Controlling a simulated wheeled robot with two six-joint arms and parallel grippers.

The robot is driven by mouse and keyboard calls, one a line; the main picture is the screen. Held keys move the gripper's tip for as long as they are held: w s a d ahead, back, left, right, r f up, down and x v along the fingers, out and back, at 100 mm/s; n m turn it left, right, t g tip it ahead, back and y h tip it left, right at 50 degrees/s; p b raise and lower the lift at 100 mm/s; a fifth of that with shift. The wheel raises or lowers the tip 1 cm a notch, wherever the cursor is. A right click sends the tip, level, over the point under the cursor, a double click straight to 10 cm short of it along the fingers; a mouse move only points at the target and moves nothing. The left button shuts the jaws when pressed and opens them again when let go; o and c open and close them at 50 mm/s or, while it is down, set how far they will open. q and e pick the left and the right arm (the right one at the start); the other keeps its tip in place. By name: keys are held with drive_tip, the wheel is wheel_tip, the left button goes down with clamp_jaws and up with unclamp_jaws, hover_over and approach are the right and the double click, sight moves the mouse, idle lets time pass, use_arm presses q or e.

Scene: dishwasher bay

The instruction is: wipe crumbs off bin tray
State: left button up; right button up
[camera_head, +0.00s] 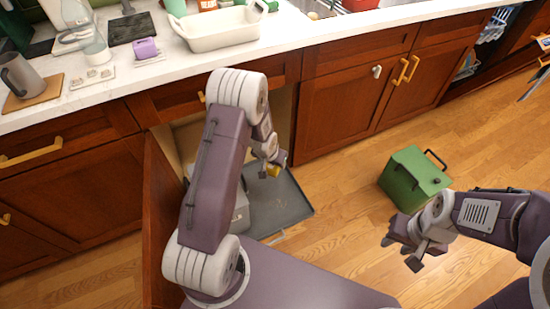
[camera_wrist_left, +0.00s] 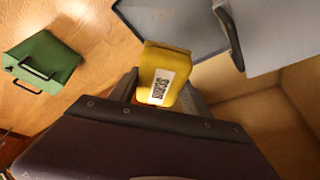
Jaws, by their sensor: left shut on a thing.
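The bin tray (camera_head: 290,204) is a flat dark grey pull-out tray extending from the open under-counter cabinet; it also shows in the left wrist view (camera_wrist_left: 165,22). My left gripper (camera_head: 272,166) is shut on a yellow sponge (camera_head: 274,171) with a printed label (camera_wrist_left: 163,82). It holds the sponge over the back part of the tray; I cannot tell whether they touch. No crumbs can be made out at this size. My right gripper (camera_head: 399,254) is open and empty above the floor, right of the tray.
A grey bin (camera_head: 241,214) stands on the tray's left side, partly behind my left arm. A green box with a handle (camera_head: 413,179) is on the wooden floor to the right. An open cabinet door (camera_head: 160,225) stands left. The counter above holds a white dish tub (camera_head: 222,31).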

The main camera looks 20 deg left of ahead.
use_arm(q)
wheel_tip(320, 180, down, 30)
drive_tip(key=a+b, duration=0.2)
drive_tip(key=b, duration=1.4)
drive_tip(key=shift+w, duration=0.2)
